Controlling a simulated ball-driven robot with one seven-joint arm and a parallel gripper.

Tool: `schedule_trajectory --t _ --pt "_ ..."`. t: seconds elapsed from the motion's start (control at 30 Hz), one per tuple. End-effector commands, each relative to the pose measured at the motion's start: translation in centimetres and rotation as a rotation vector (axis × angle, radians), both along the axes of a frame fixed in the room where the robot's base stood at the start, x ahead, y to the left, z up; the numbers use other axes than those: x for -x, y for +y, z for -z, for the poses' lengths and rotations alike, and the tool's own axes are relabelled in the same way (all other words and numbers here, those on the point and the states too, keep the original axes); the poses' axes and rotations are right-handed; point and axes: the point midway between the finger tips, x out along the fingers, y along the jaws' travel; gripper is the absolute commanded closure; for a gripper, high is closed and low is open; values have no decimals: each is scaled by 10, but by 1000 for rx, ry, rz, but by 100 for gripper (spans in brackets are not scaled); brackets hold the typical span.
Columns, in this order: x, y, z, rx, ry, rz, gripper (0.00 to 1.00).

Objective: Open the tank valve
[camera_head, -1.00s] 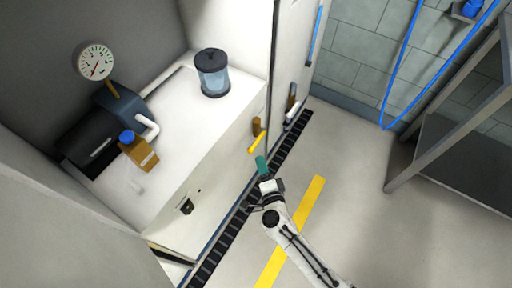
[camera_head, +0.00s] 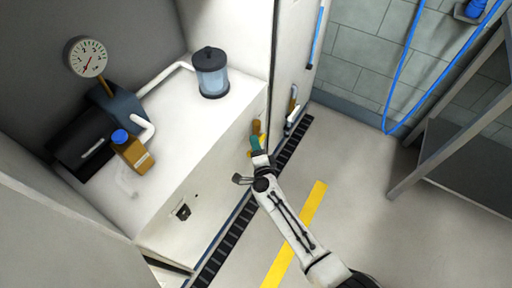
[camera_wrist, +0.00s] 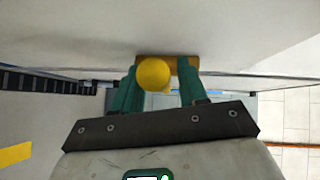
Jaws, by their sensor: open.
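The tank valve shows in the wrist view as a yellow round-ended handle (camera_wrist: 154,74) in front of a brown-orange body (camera_wrist: 188,66) on the white cabinet wall. My gripper (camera_wrist: 160,90) has its two green fingers apart, one on each side of the yellow handle. The handle is nearer the left finger; I cannot tell whether they touch. In the head view, my gripper (camera_head: 256,144) is at the valve's brass body (camera_head: 256,127) on the cabinet's front face and partly hides the yellow handle. A clear tank with a dark lid (camera_head: 211,73) stands on the white counter.
A pressure gauge (camera_head: 88,57), a dark pump (camera_head: 84,141) and an orange bottle with a blue cap (camera_head: 133,153) are on the left. A black floor grate (camera_head: 232,234) runs along the cabinet. Open floor (camera_head: 350,200) lies to the right.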

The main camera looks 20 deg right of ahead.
Motion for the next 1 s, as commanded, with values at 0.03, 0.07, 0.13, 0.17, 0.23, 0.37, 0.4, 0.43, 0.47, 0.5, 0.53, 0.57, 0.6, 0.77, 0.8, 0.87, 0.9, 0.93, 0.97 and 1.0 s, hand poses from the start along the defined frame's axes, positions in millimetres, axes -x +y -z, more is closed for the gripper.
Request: schedule_trajectory --t 0.03,0.07,0.13,0.17,0.23,0.37,0.4,0.43,0.47,0.5,0.53,0.57,0.6,0.77,0.8,0.87,0.9,0.93,0.97,1.0 --pt "0 0 0 0 0 0 58" --pt "0 0 0 0 0 0 58" --pt "0 0 0 0 0 0 58" --pt "0 0 0 0 0 0 59" --pt "0 0 0 0 0 0 65" --pt "0 0 0 0 0 0 78" --pt "0 0 0 0 0 0 82" --pt "0 0 0 0 0 0 84" --pt "0 0 0 0 0 0 87" --pt "0 0 0 0 0 -1 91" --pt "0 0 0 0 0 -1 94" --pt "1 0 0 0 0 -1 97" --pt "1 0 0 0 0 -1 100" --pt "1 0 0 0 1 -1 100" --pt "1 0 0 0 1 -1 100" --pt "1 0 0 0 1 -1 100" --pt "1 0 0 0 1 -1 100" --pt "1 0 0 0 1 -1 100" --pt "1 0 0 0 1 -1 100" --pt "1 0 0 0 1 -1 100"
